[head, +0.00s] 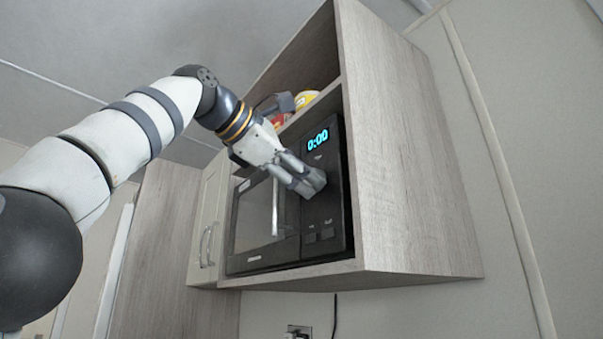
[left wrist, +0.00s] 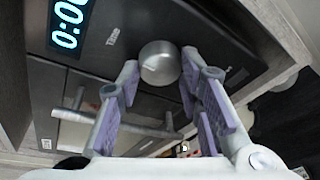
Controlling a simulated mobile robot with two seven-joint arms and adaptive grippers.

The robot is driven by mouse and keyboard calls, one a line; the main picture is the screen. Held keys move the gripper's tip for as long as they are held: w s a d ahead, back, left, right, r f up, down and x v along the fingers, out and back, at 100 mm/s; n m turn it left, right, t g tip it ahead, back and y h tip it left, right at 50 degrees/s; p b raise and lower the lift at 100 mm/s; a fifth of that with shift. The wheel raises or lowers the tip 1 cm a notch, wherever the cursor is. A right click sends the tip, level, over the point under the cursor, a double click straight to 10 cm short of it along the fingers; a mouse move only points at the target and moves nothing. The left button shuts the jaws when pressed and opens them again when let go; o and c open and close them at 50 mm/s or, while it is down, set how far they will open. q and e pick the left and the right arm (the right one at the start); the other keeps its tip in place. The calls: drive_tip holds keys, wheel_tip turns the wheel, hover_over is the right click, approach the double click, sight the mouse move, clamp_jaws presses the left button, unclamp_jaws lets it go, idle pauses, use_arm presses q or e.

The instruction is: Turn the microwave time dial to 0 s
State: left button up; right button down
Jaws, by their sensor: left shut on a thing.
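The black microwave (head: 338,215) sits in a wood-grain wall cabinet. Its blue display (head: 318,139) reads 0:00. My left gripper (head: 316,182) is at the control panel, below the display, and hides the time dial in the head view. In the left wrist view the time dial (left wrist: 160,63) is a round silver knob beside the word "Time". The fingertips of my left gripper (left wrist: 160,68) are on either side of it, shut on it. The display (left wrist: 69,22) shows partly at the upper left there. My right gripper is in neither view.
The microwave door's bar handle (head: 277,207) is left of the gripper. Two buttons (head: 319,235) sit low on the panel. The cabinet side wall (head: 400,150) stands close on the right. Packages (head: 306,98) lie on the shelf above. Below the cabinet is a wall socket (head: 298,331).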

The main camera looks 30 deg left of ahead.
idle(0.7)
use_arm(q)
drive_tip(key=o, duration=1.2)
drive_tip(key=shift+w+d, duration=0.15)
drive_tip(key=shift+c, duration=0.2)
drive_tip(key=v, duration=1.2)
drive_tip(key=shift+r, duration=0.1)
